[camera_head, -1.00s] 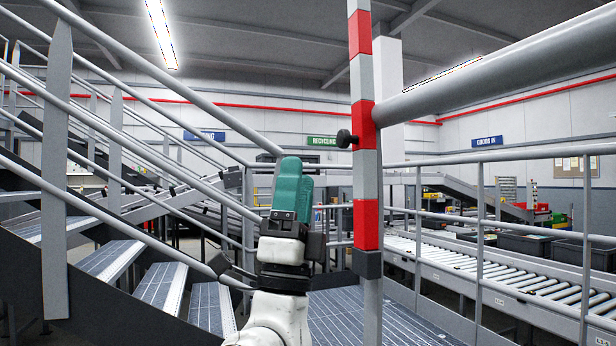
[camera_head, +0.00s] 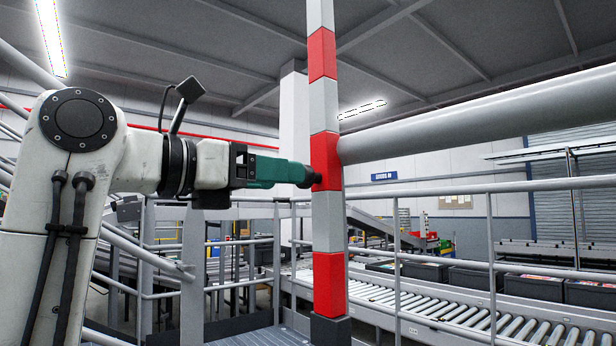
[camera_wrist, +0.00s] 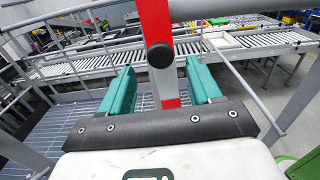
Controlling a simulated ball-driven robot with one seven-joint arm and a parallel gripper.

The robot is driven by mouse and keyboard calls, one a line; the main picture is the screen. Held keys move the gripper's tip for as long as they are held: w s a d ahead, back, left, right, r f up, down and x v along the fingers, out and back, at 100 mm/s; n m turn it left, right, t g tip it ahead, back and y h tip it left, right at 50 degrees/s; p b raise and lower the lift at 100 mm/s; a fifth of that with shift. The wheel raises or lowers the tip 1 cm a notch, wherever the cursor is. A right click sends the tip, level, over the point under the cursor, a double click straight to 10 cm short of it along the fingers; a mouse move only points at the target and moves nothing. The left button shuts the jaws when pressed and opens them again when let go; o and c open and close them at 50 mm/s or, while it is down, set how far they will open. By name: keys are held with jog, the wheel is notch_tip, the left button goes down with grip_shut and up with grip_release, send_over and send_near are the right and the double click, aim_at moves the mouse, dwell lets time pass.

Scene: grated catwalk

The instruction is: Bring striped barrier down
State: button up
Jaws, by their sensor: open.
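The striped barrier (camera_head: 325,110) stands upright in the head view, a red and white bar with a dark foot at its lower end. A dark round knob (camera_wrist: 161,55) sits on a red band of the bar in the wrist view. My gripper (camera_head: 312,178) reaches the bar from the left at the knob's height, and its tip overlaps the knob in the head view. In the wrist view its two green fingers are spread apart, one on each side of the bar and knob. The knob is between them with gaps on both sides.
A thick grey rail (camera_head: 480,118) passes by the bar to the right. Thin grey railings (camera_head: 450,189) border the walkway. A roller conveyor (camera_head: 430,308) with dark bins (camera_head: 530,283) runs beyond them. Grated floor (camera_wrist: 75,125) shows under my gripper.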

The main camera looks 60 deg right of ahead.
aim_at(313, 180)
jog(key=p+x, duration=0.1)
jog(key=x, duration=0.6)
jog(key=shift+s+d+f, duration=0.1)
jog(key=shift+s+d, duration=0.05)
jog(key=shift+d, duration=0.25)
jog(key=c, duration=1)
jog(key=shift+o, duration=0.2)
